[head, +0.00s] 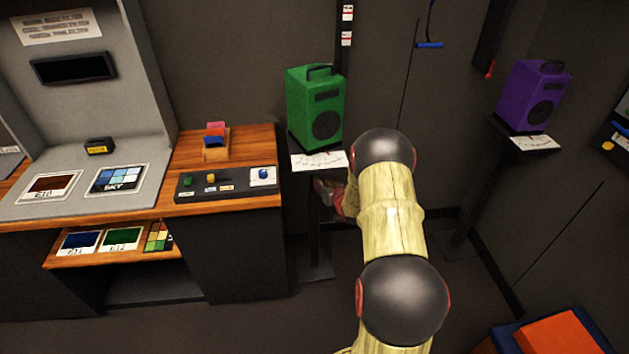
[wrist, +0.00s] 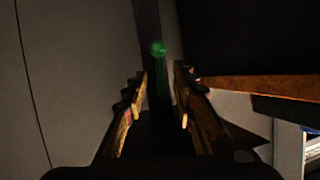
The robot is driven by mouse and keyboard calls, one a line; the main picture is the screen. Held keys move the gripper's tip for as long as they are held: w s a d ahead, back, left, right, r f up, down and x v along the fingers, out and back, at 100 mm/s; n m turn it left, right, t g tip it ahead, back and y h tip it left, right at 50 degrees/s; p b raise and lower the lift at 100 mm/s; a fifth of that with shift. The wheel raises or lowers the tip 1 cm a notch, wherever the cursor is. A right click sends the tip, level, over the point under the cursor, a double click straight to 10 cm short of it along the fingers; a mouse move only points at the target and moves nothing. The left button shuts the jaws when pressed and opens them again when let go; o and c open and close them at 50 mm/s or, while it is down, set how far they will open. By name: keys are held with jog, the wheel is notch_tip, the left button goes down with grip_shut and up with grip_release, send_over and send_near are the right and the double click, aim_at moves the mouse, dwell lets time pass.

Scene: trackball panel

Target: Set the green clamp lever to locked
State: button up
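The green clamp lever (wrist: 158,48) shows in the wrist view as a round green knob with a thin darker green stem below it, in front of a dark upright post. It lies ahead, between the lines of my fingers. I cannot tell from this dim view which position it is set to. My gripper (wrist: 162,74) is open, one finger on each side, with nothing between the fingers and no clear contact with the lever. In the head view my arm mostly hides the gripper, low beside the green speaker's stand, and the lever is not visible.
A green speaker (head: 315,108) sits on a stand with a white paper label (head: 318,161). The wooden desk (head: 240,150) with a control panel (head: 228,184) stands left of it. A purple speaker (head: 533,95) stands at the right. An orange-topped box (head: 560,337) is at lower right.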

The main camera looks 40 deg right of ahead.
jog(key=b+x, duration=0.2)
jog(key=x, duration=0.5)
jog(key=shift+d+f, duration=0.1)
jog(key=shift+c, duration=0.6)
grip_shut()
